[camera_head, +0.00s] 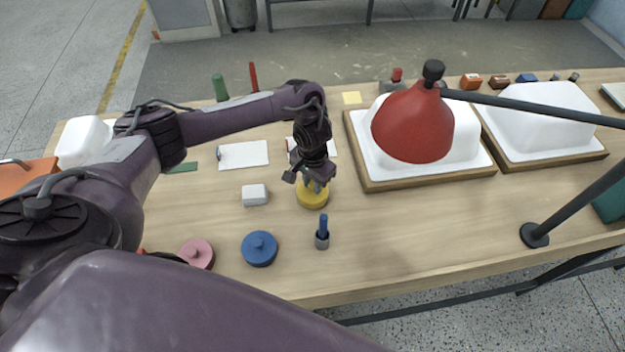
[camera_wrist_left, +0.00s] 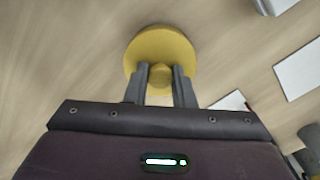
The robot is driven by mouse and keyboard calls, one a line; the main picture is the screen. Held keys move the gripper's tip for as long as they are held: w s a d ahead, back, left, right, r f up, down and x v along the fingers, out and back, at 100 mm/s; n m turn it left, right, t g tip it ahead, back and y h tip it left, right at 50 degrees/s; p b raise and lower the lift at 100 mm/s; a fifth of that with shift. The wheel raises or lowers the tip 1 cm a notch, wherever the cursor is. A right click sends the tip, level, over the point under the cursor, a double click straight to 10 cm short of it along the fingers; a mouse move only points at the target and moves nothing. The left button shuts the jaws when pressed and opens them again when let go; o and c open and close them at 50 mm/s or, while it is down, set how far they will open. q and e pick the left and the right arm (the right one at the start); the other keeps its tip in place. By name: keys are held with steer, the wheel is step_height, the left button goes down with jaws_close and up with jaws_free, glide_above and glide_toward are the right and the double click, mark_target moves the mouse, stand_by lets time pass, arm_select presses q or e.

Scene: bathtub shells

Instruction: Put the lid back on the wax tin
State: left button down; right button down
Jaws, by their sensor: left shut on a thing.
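A round yellow lid with a knob (camera_head: 311,201) is at the middle of the wooden table. It also shows in the left wrist view (camera_wrist_left: 160,44). My left gripper (camera_head: 316,185) points down from above and is shut on the knob of this yellow lid. In the left wrist view the two fingers (camera_wrist_left: 159,76) stand either side of the knob. I cannot tell whether a tin is under the yellow lid or whether the lid is lifted. A blue knobbed round piece (camera_head: 259,249) and a pink one (camera_head: 197,254) sit nearer the front edge. My right gripper is not in view.
A white block (camera_head: 255,195) lies left of the yellow lid, and a blue-handled brush or tool (camera_head: 322,236) stands in front. White tub shells (camera_head: 455,152) on wooden-edged boards fill the right. A red lamp (camera_head: 412,122) hangs over one. The front middle right is clear.

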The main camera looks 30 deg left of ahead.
arm_select(q)
steer(key=shift+p, duration=0.4)
stand_by(0.5)
stand_by(0.3)
steer(key=c, duration=0.7)
jaws_free()
steer(key=shift+o, duration=0.2)
steer(key=shift+r+p, duration=3.5)
steer(key=shift+p, duration=0.7)
steer(key=shift+c, duration=0.3)
jaws_close()
